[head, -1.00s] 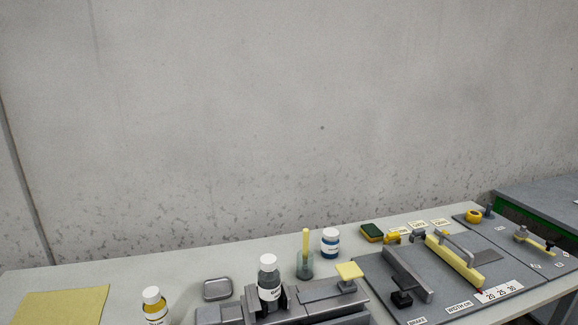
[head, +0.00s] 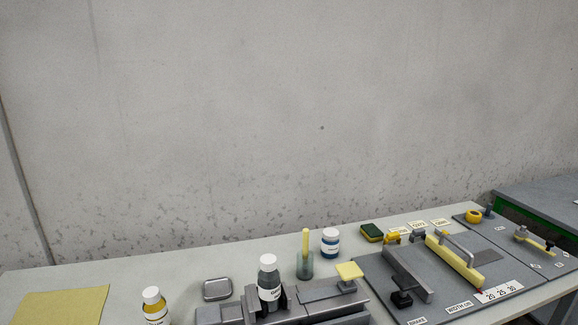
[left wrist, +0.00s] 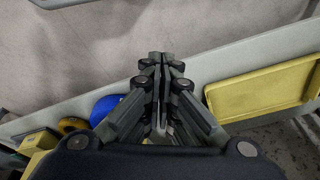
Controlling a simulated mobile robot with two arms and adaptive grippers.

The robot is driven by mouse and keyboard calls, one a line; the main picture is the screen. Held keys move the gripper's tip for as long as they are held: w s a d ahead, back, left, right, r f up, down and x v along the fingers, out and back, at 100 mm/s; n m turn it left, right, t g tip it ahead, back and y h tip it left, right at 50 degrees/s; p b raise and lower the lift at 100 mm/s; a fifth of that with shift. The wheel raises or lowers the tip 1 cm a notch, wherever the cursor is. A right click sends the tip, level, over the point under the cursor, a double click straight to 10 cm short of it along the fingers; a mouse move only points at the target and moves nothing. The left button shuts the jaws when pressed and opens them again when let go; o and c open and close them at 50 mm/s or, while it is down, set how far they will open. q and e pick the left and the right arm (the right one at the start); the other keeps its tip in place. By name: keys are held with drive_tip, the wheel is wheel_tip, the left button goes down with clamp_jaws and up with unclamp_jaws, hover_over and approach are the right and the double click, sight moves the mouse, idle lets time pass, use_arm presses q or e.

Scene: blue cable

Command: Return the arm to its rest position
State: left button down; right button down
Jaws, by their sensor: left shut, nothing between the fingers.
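My left gripper (left wrist: 160,60) shows in the left wrist view, with its fingers closed together and nothing between them. It is over or near a pale bench edge; its exact height cannot be told. Neither arm shows in the head view. My right gripper is in no view.
A yellow bottle (head: 154,306), metal tin (head: 217,289) and white-capped jar (head: 330,242) stand nearby. A grey board (head: 440,300) carries fixtures. The left wrist view shows a yellow tray (left wrist: 262,88) and blue round object (left wrist: 105,108).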

use_arm(q)
drive_tip(key=s+a+f+g, duration=0.1)
drive_tip(key=s+a+f, duration=0.2)
drive_tip(key=s+f, duration=1.5)
drive_tip(key=shift+s+f+g, duration=0.15)
drive_tip(key=shift+f+g, duration=0.15)
drive_tip(key=shift+f, duration=0.5)
drive_tip(key=shift+a, duration=0.1)
